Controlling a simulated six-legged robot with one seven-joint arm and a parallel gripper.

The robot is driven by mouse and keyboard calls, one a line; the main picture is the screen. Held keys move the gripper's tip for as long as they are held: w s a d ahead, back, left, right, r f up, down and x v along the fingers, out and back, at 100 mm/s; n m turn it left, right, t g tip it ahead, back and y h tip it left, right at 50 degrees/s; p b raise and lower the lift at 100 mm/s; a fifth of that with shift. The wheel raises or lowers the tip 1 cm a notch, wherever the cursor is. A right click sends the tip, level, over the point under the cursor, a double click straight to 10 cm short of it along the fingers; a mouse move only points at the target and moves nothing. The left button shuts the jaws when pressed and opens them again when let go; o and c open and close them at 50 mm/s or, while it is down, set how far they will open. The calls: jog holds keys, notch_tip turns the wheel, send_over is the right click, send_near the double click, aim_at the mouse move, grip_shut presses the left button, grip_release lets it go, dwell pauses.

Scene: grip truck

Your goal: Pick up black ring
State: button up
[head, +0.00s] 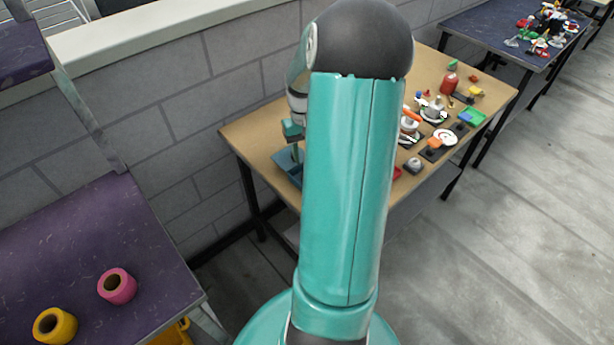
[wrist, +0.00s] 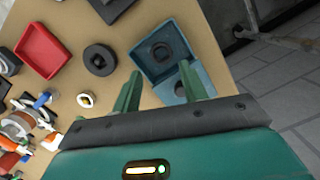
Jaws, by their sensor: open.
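A black ring (wrist: 88,53) lies flat on the tan table (wrist: 202,12) in the wrist view, left of a blue tray (wrist: 146,62). A second small dark piece (wrist: 161,51), roughly round, lies inside the tray; its exact shape is unclear. My gripper (wrist: 158,82) is open and empty, its two green fingers pointing toward the tray. The black ring is to the left of the left finger. In the head view my arm hides much of the table, and my gripper (head: 294,148) shows partly beside it, above the blue tray (head: 286,169).
The table edge and grey floor (wrist: 285,85) are at the right. A purple table (head: 60,260) holds a pink roll (head: 117,298) and a yellow roll (head: 42,326).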

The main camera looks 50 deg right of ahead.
jog(key=f, duration=0.7)
jog(key=shift+s+a, duration=0.2)
jog(key=shift+a, duration=0.1)
jog(key=c, duration=0.7)
